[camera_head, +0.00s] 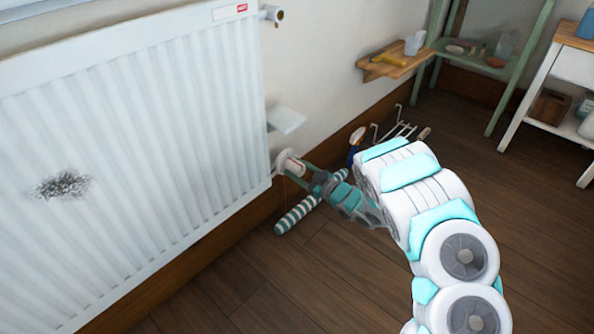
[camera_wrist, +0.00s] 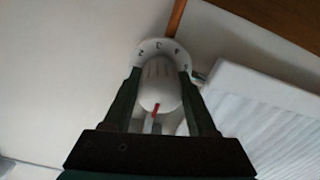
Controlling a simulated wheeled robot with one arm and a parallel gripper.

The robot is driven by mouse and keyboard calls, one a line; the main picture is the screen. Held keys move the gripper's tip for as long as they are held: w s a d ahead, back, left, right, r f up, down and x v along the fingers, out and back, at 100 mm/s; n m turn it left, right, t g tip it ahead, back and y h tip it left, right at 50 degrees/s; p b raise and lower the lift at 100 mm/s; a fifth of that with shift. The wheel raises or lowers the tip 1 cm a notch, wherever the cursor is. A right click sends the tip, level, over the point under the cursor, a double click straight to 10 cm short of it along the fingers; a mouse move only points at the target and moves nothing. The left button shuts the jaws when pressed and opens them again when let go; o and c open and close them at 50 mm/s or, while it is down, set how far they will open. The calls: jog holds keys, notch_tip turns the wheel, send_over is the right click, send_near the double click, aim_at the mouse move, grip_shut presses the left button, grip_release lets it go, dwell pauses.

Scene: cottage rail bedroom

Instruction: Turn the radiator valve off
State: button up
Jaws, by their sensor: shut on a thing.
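The radiator valve (camera_head: 289,163) is a white knob at the lower right corner of the white radiator (camera_head: 150,130). In the wrist view the valve knob (camera_wrist: 159,88) is ribbed and rounded, with a red mark on its near end and a pale dial with dark figures behind it. My gripper (camera_wrist: 158,92) has a dark finger on each side of the knob and is shut on it. In the head view my gripper (camera_head: 300,168) reaches the valve from the right. The fingers hide the sides of the knob, and the dial is only partly readable.
A small white shelf (camera_head: 286,119) juts out just above the valve. A green-and-white striped roll (camera_head: 297,214) lies on the floor below. A spray bottle (camera_head: 356,143) and a wire rack (camera_head: 400,128) stand by the wall behind my arm. The wooden floor (camera_head: 300,285) in front is clear.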

aim_at(302, 173)
jog(key=o, duration=1.4)
jog(key=shift+c, duration=0.2)
jog(key=shift+p+v, duration=0.4)
jog(key=shift+v, duration=3.5)
